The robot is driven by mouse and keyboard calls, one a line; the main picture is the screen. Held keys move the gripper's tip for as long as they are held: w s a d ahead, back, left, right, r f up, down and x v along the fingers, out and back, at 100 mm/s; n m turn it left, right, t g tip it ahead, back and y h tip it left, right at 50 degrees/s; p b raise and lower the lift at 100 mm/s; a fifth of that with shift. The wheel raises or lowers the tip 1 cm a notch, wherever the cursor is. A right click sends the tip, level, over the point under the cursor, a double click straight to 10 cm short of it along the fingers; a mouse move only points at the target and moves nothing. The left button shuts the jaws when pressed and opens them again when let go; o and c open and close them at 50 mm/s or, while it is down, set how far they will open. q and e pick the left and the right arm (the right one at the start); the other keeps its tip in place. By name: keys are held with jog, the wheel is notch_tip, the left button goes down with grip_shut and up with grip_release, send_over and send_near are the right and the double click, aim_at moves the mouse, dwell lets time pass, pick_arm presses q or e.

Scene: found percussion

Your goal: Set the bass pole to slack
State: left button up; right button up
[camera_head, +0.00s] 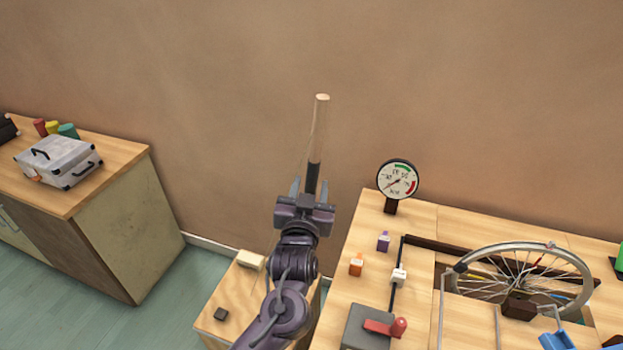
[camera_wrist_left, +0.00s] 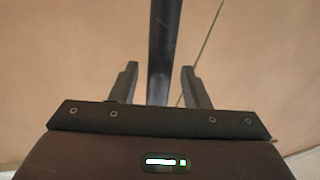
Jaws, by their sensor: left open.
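The bass pole (camera_head: 319,130) stands nearly upright with a pale wooden top and a dark lower section. A thin string runs down beside it from near the top. My left gripper (camera_head: 310,188) is open, with its two fingers on either side of the pole's dark section. In the left wrist view the dark pole (camera_wrist_left: 164,50) passes between the open fingers (camera_wrist_left: 163,85), with gaps showing on both sides. The string (camera_wrist_left: 202,50) slants past to its right. The pole's foot is hidden behind my gripper and arm. My right gripper is not in view.
A wooden bench (camera_head: 345,245) at right carries a round dial gauge (camera_head: 397,180), small coloured blocks, a grey box with a red lever (camera_head: 384,327) and a spoked wheel (camera_head: 520,270). A cabinet (camera_head: 110,205) with a silver case (camera_head: 58,161) stands left. A low wooden platform (camera_head: 238,297) lies under my arm.

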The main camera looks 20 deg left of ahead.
pick_arm(q)
jog(key=shift+w+a, duration=0.2)
jog(key=shift+w, duration=0.9)
grip_shut()
